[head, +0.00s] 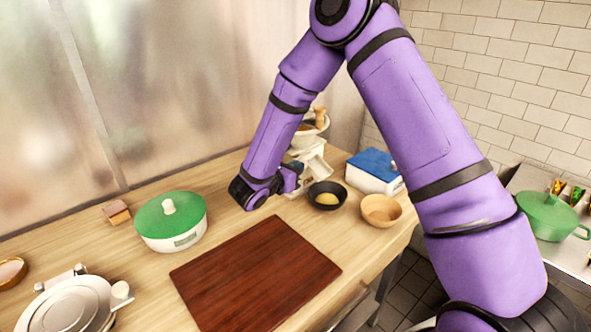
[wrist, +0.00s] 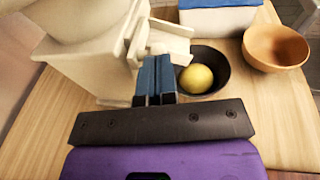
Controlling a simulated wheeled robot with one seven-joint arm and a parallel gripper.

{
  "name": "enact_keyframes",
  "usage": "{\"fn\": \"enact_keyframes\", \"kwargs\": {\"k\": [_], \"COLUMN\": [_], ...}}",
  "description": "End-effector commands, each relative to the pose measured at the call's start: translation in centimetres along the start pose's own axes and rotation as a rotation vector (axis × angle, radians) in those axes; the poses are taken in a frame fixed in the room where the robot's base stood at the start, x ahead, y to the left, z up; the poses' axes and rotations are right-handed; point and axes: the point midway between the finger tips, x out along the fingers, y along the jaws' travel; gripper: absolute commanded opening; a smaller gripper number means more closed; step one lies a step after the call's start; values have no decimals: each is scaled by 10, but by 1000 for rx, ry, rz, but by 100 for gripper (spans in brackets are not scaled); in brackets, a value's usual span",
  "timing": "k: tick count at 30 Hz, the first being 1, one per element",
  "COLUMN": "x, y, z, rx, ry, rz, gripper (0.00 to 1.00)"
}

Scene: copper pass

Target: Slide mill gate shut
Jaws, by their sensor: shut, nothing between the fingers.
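The mill is a cream-coloured machine (head: 314,161) with a bowl-like top, standing on the counter behind my gripper in the head view. In the wrist view its pale body (wrist: 95,62) fills the upper left, and a pale spout-like part with a small gate piece (wrist: 160,42) projects to the right. My gripper (wrist: 156,62) is shut and empty, its blue fingertips close to this part; I cannot tell whether they touch it. In the head view my gripper's fingers are mostly hidden by my own wrist. How far the gate is open is not clear.
A black bowl (head: 326,203) with a yellow ball-like item (wrist: 195,78) sits right of the mill. A wooden bowl (head: 381,211) and a blue-lidded box (head: 373,172) stand beyond. A dark red board (head: 255,275) and a green-lidded pot (head: 170,221) lie nearer.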

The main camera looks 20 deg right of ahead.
Motion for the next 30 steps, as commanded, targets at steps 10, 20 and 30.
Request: {"fn": "enact_keyframes", "kwargs": {"k": [10, 20, 30], "x": [41, 44, 20], "y": [-7, -8, -2], "z": [7, 8, 10], "rx": [0, 1, 1], "ry": [-1, -4, -2], "rz": [-1, -6, -2], "gripper": [0, 0, 0]}}
